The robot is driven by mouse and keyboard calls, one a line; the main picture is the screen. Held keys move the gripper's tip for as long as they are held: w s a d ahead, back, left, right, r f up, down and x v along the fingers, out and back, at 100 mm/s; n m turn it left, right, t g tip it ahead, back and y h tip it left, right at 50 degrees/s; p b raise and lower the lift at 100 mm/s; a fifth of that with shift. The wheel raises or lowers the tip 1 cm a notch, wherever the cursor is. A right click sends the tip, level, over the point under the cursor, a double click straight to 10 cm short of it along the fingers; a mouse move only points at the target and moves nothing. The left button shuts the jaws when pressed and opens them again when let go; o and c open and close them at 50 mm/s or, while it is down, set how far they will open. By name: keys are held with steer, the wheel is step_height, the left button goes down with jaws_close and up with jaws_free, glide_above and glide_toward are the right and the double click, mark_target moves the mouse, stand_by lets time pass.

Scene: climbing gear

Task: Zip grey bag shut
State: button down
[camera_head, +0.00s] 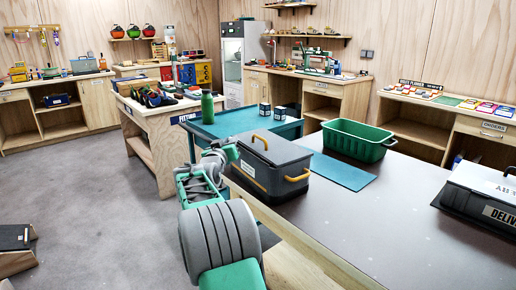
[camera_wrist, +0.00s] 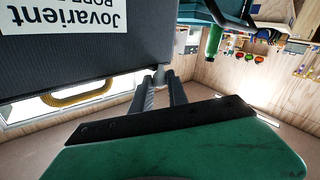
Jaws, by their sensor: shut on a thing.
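The grey bag (camera_head: 262,174) stands on the near table, with yellow handles and a pale label on its side. Its dark top looks flat, but I cannot tell how far the zip is closed. My gripper (camera_head: 232,145) is at the bag's left upper edge. In the wrist view, which is upside down, the bag's dark side (camera_wrist: 60,65) and printed label fill the upper left. There my gripper (camera_wrist: 160,82) is shut on a small grey piece, seemingly the zip pull (camera_wrist: 158,72), at the bag's corner. The fingers hide most of it.
A teal mat (camera_head: 345,173) lies under and right of the bag. A green crate (camera_head: 357,142) stands behind it, and a dark case (camera_head: 485,195) at the right. A teal bench (camera_head: 235,122) behind holds a green bottle (camera_head: 207,106) and small tins.

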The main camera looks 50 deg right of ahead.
steer(key=shift+w, duration=0.65)
steer(key=c, duration=1.3)
jaws_free()
steer(key=shift+s, duration=0.1)
steer(key=shift+d, duration=0.1)
steer(key=v, duration=0.7)
steer(key=shift+s+a, duration=0.2)
steer(key=shift+a, duration=0.15)
